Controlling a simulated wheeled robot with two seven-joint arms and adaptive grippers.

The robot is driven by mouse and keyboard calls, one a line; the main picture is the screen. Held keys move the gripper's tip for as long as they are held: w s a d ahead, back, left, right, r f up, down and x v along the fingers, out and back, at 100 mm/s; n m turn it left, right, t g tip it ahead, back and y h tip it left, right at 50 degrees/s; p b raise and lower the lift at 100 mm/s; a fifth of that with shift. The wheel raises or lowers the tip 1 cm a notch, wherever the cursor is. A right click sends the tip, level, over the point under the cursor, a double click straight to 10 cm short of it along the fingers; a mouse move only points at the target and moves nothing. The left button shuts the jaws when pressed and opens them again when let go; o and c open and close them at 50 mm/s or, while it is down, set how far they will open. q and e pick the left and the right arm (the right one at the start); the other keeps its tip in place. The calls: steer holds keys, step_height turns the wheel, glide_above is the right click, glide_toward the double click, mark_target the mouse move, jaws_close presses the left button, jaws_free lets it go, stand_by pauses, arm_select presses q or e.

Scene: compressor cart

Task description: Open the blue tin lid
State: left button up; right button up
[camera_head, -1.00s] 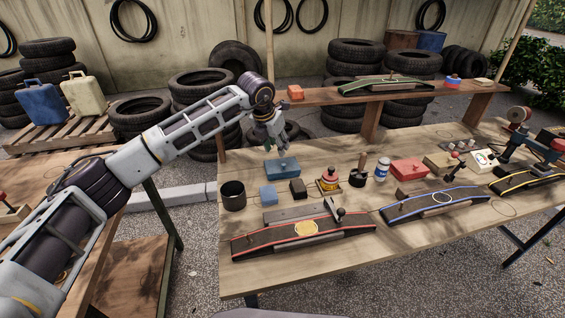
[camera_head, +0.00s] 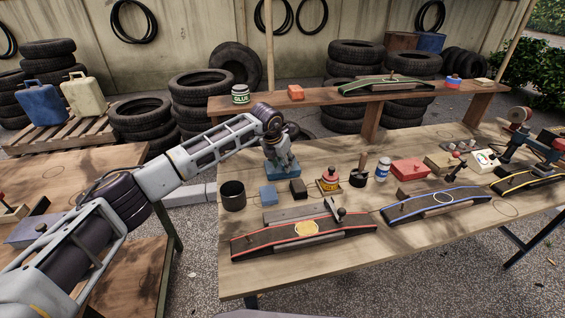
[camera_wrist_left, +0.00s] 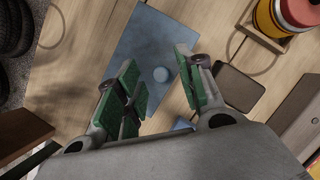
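The blue tin (camera_head: 290,174) stands on the long workbench, with my left gripper (camera_head: 279,163) right above it and hiding part of it. I cannot tell whether either finger touches the knob. My right gripper is not in view.
A small blue block (camera_head: 268,195), a dark block (camera_head: 298,188), a dark cup (camera_head: 233,195) and a red-yellow container (camera_head: 329,180) stand close by. Behind, a raised shelf (camera_head: 270,103) carries a glue tin (camera_head: 240,93). Bare wood shows at the bench's front left.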

arm_select(q)
steer(key=shift+c, duration=0.4)
jaws_close()
